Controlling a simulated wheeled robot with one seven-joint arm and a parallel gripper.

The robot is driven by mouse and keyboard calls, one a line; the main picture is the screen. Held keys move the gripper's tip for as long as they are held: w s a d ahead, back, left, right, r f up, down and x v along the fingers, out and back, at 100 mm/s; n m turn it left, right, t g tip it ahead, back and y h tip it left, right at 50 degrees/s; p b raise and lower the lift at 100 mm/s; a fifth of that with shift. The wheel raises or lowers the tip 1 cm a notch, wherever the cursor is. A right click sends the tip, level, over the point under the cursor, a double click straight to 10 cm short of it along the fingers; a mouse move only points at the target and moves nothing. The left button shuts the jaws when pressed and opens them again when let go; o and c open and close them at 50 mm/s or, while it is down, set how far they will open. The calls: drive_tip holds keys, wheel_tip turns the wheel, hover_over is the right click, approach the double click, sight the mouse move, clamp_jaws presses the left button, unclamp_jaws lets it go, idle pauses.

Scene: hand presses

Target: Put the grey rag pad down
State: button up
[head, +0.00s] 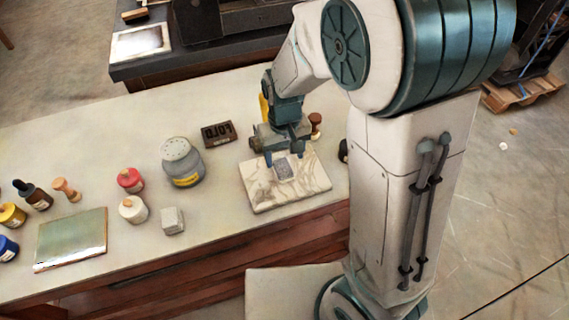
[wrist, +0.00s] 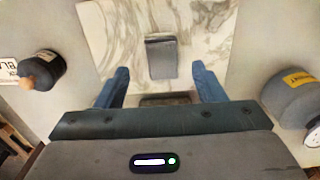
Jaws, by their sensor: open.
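A small grey pad (head: 284,170), which I take to be the rag pad, lies flat on a white veined marble slab (head: 262,197). In the wrist view the pad (wrist: 161,57) lies on the slab (wrist: 205,22) just beyond my fingertips. My gripper (head: 284,155) is over the slab, pointing down. In the wrist view its two blue fingers (wrist: 160,80) are spread wide, with nothing held between them. The pad looks apart from both fingers. The exact height of the fingertips above the slab is hard to tell.
A grey canister (head: 182,162) and a dark FOLD plate (head: 218,134) stand left of the slab. A wooden-topped stamp (head: 315,123) stands behind it. A light grey block (head: 172,220), jars and a green plate (head: 72,238) are farther left. The bench's front edge is close to the slab.

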sight(284, 167)
wheel_tip(284, 167, up, 6)
drive_tip(key=s+d+r+m+t, duration=0.3)
drive_tip(key=s+d+r, duration=0.3)
drive_tip(key=s+d, duration=0.5)
drive_tip(key=shift+s+d+r, duration=0.35)
drive_tip(key=shift+s+d, duration=0.05)
drive_tip(key=shift+s, duration=0.1)
drive_tip(key=shift+c, duration=0.3)
idle(0.5)
drive_tip(key=c, duration=0.5)
drive_tip(key=shift+d, duration=0.15)
